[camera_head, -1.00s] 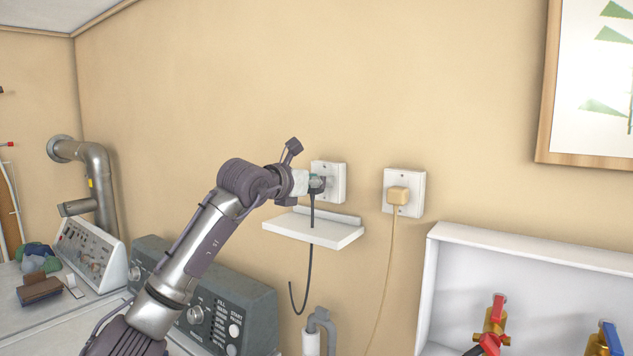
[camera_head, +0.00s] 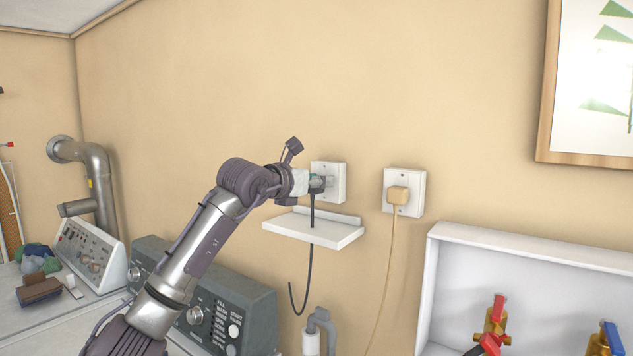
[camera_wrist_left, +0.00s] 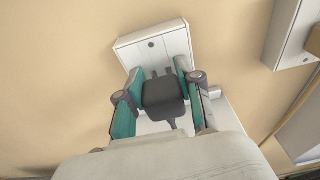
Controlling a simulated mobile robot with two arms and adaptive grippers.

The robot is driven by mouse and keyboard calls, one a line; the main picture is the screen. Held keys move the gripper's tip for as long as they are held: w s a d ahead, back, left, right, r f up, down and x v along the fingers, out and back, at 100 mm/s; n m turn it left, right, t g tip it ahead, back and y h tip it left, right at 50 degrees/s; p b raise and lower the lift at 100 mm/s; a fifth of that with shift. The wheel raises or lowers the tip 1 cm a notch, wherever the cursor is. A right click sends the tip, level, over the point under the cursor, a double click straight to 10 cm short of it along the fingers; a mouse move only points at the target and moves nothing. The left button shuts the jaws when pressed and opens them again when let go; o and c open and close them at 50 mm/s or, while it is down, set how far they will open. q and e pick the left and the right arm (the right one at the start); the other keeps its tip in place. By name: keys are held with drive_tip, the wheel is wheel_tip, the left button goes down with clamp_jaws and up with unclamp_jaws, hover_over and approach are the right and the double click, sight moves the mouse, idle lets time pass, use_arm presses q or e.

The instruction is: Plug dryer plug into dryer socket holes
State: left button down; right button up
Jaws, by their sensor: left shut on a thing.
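My left gripper (camera_head: 318,183) is shut on the dark dryer plug, right in front of the left white wall socket. In the left wrist view the two teal fingers of the gripper (camera_wrist_left: 165,92) flank the dark grey plug (camera_wrist_left: 163,97), whose prongs point at the dryer socket (camera_wrist_left: 155,49). That socket (camera_head: 334,171) also shows in the head view, partly behind the gripper. The plug's black cord (camera_head: 311,255) hangs down past the shelf and curls at its end. Whether the prongs are in the holes I cannot tell. My right gripper is not in view.
A white shelf (camera_head: 320,234) sits just below the socket. To the right, a second socket (camera_head: 418,192) holds a tan plug (camera_head: 397,195) with a hanging cord. A white recessed box (camera_head: 432,270) with valves is at lower right. Machine control panels stand at lower left.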

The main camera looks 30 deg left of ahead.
use_arm(q)
drive_tip(key=shift+w+r, duration=0.1)
drive_tip(key=shift+w, duration=0.1)
drive_tip(key=shift+s, duration=0.2)
idle(1.0)
idle(0.9)
drive_tip(key=shift+w+r, duration=0.1)
drive_tip(key=shift+w, duration=0.1)
idle(0.3)
drive_tip(key=shift+s+b, duration=0.2)
drive_tip(key=shift+b, duration=0.1)
idle(0.4)
